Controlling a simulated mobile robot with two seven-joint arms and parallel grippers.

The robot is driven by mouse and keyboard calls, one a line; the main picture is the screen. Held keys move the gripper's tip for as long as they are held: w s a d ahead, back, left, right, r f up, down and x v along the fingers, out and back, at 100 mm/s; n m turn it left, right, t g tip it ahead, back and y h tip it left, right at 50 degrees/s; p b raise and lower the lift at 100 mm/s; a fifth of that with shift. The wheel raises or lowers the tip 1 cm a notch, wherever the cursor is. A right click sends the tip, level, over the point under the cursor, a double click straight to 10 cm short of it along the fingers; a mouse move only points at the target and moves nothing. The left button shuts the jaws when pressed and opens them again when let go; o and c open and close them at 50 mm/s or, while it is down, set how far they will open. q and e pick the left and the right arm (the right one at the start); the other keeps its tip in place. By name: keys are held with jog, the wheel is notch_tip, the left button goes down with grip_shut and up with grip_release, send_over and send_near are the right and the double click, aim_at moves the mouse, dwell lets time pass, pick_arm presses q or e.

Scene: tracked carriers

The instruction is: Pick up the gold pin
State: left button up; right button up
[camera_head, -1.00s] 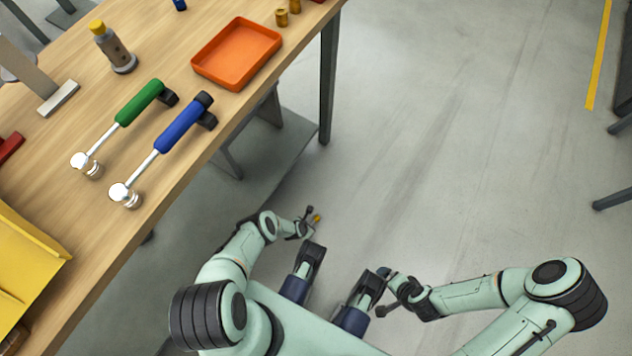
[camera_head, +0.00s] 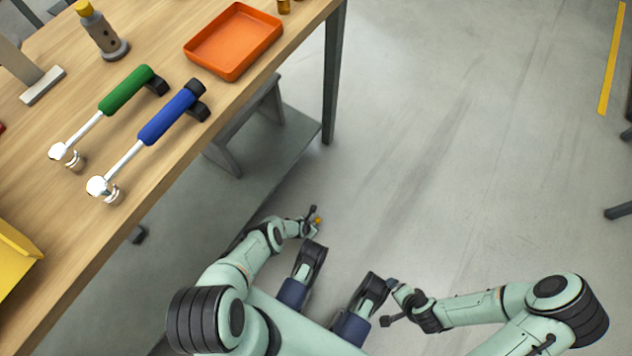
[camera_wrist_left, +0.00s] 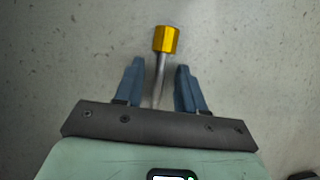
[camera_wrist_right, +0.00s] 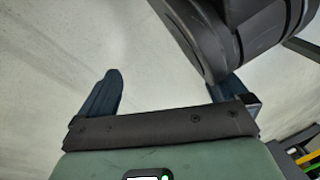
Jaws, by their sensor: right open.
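The gold pin (camera_wrist_left: 166,40) has a faceted gold head and a thin silver shaft. In the left wrist view its shaft runs back between the two blue fingers of my left gripper (camera_wrist_left: 158,66), with the head beyond the fingertips. A gap shows beside the shaft, and where the fingers grip it is hidden. In the head view the gold head is a small spot at my left gripper (camera_head: 313,219), low beside the table. My right gripper (camera_head: 389,304) is open and empty; a dark part of my own body covers one finger in its wrist view.
The wooden table (camera_head: 190,140) is at the left. On it are a green-handled tool (camera_head: 126,90), a blue-handled tool (camera_head: 166,116), an orange tray (camera_head: 233,42), a yellow-capped grey cylinder (camera_head: 103,36) and a yellow bin (camera_head: 15,262). Open floor (camera_head: 470,150) lies to the right.

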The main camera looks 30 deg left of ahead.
pick_arm(q)
grip_shut()
jog(key=shift+r, duration=0.1)
pick_arm(e)
jog(key=shift+r, duration=0.1)
pick_arm(q)
jog(key=shift+r, duration=0.15)
notch_tip(320, 180, up, 4)
jog(key=p, duration=0.3)
pick_arm(e)
jog(key=w+a+r+t, duration=0.1)
jog(key=w+r, duration=0.2)
jog(key=r, duration=0.2)
pick_arm(q)
notch_tip(320, 180, up, 16)
jog(key=p, duration=1)
jog(key=shift+f, duration=0.2)
pick_arm(e)
jog(key=s+a+r+n+g+y, duration=0.1)
jog(key=s+a+r+g, duration=0.2)
jog(key=s+r, duration=0.7)
jog(key=shift+s+a+g+y, duration=0.3)
jog(key=shift+s+a+g, duration=0.1)
jog(key=shift+s+a, duration=0.45)
jog(key=shift+a+f, duration=0.1)
